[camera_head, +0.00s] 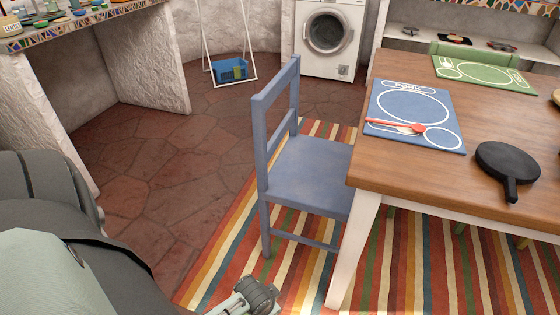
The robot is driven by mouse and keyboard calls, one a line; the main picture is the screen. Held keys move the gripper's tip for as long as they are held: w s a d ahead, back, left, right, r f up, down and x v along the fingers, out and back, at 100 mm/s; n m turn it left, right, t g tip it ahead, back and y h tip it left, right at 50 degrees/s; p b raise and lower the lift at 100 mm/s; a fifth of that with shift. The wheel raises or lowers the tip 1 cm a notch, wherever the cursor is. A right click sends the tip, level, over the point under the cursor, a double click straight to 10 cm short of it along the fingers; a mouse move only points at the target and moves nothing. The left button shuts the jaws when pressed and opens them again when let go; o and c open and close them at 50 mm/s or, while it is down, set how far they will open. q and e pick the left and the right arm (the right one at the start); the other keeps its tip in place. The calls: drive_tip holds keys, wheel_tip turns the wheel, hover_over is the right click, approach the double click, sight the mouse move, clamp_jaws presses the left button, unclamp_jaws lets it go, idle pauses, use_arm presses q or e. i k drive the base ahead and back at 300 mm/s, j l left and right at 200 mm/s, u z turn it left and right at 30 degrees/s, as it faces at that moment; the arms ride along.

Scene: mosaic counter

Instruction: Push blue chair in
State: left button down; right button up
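The blue chair (308,172) stands upright on the striped rug, left of the wooden table (420,170). Its backrest (277,115) faces left and its seat faces the table. The front of the seat reaches the table's left edge and is partly hidden by the table corner and leg. Part of a mechanical arm end (250,298), seemingly mine, shows at the bottom, in front of and below the chair, apart from it. Its fingers cannot be made out, and I cannot tell which arm it belongs to. No other gripper shows.
A striped rug (228,240) lies under the chair and table. Blue (437,138) and green (484,72) placemats and a black pan (507,165) are on the table. Stone floor (165,165) left of the chair is clear.

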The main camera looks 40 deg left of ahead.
sight(309, 174)
drive_tip(key=k+j, duration=0.1)
drive_tip(key=j, duration=0.3)
drive_tip(key=k+j+z, duration=0.15)
drive_tip(key=j, duration=0.6)
drive_tip(key=k+j+z, duration=0.1)
drive_tip(key=j, duration=0.25)
drive_tip(key=k+j+z, duration=0.1)
drive_tip(key=j, duration=0.25)
drive_tip(key=k+j, duration=0.2)
drive_tip(key=j, duration=0.15)
drive_tip(key=z, duration=0.05)
